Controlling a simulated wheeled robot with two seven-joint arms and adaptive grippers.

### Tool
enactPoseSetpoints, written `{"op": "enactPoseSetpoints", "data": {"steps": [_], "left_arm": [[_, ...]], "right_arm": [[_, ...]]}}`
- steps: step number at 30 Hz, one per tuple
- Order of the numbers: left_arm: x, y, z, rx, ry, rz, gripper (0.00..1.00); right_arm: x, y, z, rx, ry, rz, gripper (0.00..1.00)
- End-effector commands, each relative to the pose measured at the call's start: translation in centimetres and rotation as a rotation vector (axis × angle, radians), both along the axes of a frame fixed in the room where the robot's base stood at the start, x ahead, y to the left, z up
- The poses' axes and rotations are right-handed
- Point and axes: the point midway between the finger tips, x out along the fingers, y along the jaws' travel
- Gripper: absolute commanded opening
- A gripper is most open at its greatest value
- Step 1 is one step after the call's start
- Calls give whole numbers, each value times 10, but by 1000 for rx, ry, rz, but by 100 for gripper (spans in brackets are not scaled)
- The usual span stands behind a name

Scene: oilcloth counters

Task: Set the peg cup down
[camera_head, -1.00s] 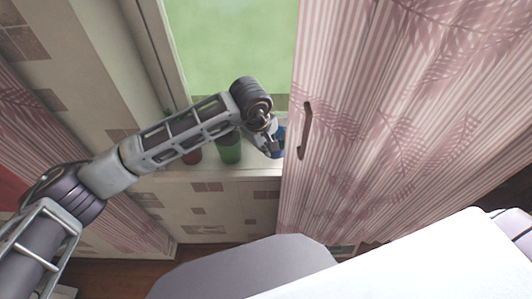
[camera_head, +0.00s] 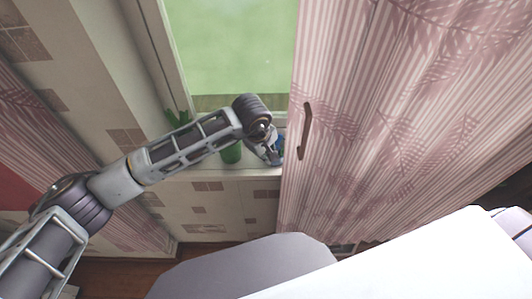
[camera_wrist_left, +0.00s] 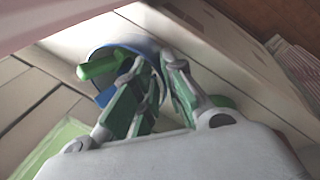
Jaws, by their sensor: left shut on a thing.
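The peg cup (camera_wrist_left: 96,58) is blue and shows in the left wrist view with a green peg (camera_wrist_left: 100,67) standing in its mouth. My left gripper (camera_wrist_left: 153,64) is shut on the cup at its rim; the fingers cover part of it. In the head view the cup shows only as a small blue patch (camera_head: 281,138) beside my left gripper (camera_head: 272,155), close to the window sill (camera_head: 205,173). Whether its base touches the sill cannot be told. My right gripper is not in view.
A green pot (camera_head: 231,153) stands on the sill left of my gripper, and a green plant (camera_head: 177,118) is farther left. A striped cabinet door (camera_head: 385,130) with a handle (camera_head: 305,130) stands close on the right. The window (camera_head: 238,50) is behind.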

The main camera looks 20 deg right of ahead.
Motion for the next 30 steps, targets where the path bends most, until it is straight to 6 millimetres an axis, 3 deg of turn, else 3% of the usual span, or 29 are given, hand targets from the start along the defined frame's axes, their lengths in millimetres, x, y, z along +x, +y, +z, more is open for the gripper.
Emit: {"op": "enactPoseSetpoints", "data": {"steps": [11, 12, 16, 30], "left_arm": [[0, 0, -2, 0, -1, 0, 0], [0, 0, -2, 0, 0, 0, 16], [0, 0, -2, 0, 0, 0, 32], [0, 0, 0, 0, 0, 0, 34]], "right_arm": [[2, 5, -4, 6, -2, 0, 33], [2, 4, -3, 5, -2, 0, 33], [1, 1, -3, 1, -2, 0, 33], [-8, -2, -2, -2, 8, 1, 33]]}}
